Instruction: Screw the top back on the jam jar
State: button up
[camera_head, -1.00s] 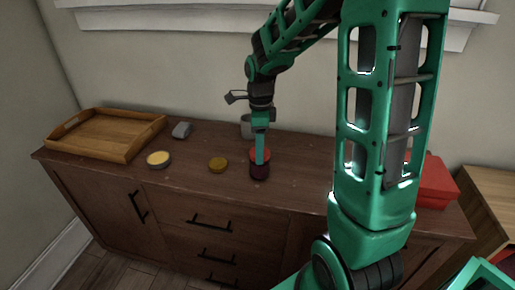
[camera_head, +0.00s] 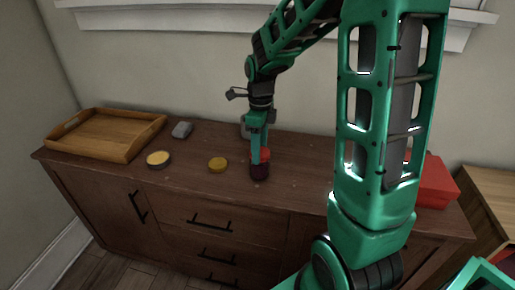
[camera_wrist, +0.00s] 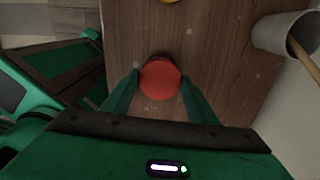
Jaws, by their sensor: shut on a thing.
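The jam jar (camera_head: 259,173) is dark and stands upright on the brown sideboard (camera_head: 300,160). A red lid (camera_head: 265,154) sits at its mouth; it shows as a round red disc (camera_wrist: 160,80) in the wrist view. My gripper (camera_head: 259,158) points straight down over the jar, with one finger on each side of the red lid. In the wrist view my gripper (camera_wrist: 160,88) is closed on the lid's sides. The lid covers most of the jar there, and I cannot tell how tightly it is seated.
A yellow-topped tin (camera_head: 158,159) and a mustard-coloured round lid (camera_head: 218,165) lie left of the jar. A wooden tray (camera_head: 105,135) and a grey object (camera_head: 181,130) are farther left. A grey cup (camera_wrist: 285,35) holding a stick stands close by. A red box (camera_head: 435,182) is at the right.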

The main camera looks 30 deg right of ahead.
jog(key=shift+m, duration=1.4)
jog(key=o, duration=1.5)
jog(key=shift+c, duration=0.2)
jog(key=shift+r, duration=0.1)
jog(key=shift+r, duration=1.45)
